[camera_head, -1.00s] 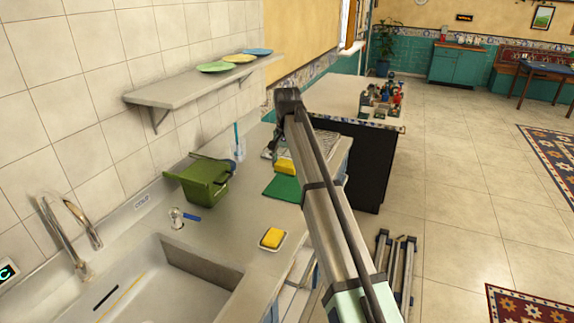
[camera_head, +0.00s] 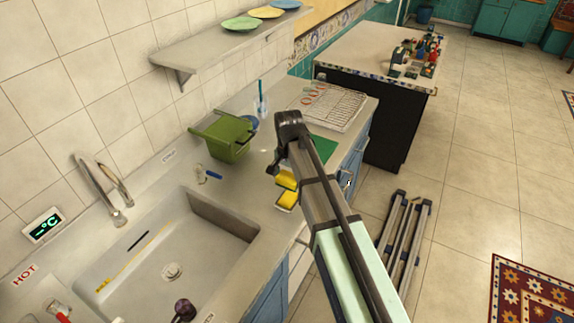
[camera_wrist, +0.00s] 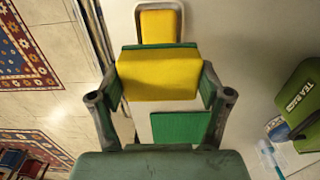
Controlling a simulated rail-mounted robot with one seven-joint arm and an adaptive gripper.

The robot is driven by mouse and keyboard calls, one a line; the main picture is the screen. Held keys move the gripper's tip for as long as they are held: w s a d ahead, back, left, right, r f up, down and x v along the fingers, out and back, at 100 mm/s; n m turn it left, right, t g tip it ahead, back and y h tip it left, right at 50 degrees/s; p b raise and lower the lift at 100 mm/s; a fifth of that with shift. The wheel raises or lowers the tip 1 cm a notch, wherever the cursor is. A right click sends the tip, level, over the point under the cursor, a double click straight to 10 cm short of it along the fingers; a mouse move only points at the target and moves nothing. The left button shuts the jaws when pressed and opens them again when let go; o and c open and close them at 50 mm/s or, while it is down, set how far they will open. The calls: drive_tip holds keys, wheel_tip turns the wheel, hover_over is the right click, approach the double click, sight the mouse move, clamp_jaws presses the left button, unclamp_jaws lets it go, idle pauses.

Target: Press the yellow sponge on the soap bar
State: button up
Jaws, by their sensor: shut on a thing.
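The yellow sponge (camera_wrist: 158,76), with a green scouring layer along one edge, sits between the two fingers of my gripper (camera_wrist: 163,88) in the wrist view. My gripper is shut on it. In the head view the sponge (camera_head: 286,179) shows beside my gripper, partly hidden by my arm. The yellow soap bar (camera_wrist: 159,26) lies in a pale dish on the counter, just beyond the sponge. In the head view the soap bar (camera_head: 287,200) appears just below the sponge, partly behind my arm. I cannot tell the height gap between them.
A green mat (camera_wrist: 182,127) lies on the counter. A green bin (camera_head: 229,137) labelled tea bags stands by the wall, with a wire rack (camera_head: 334,106) farther back. The sink (camera_head: 165,255) is at left. The counter between bin and soap is mostly clear.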

sight(288, 197)
drive_tip(key=shift+s+f+b, duration=0.1)
drive_tip(key=shift+f+b, duration=0.25)
drive_tip(key=shift+f, duration=0.2)
drive_tip(key=shift+f+b, duration=1.4)
drive_tip(key=shift+f, duration=0.9)
drive_tip(key=shift+f, duration=0.55)
drive_tip(key=shift+r, duration=0.15)
drive_tip(key=shift+r+p, duration=2.2)
drive_tip(key=shift+r, duration=1.2)
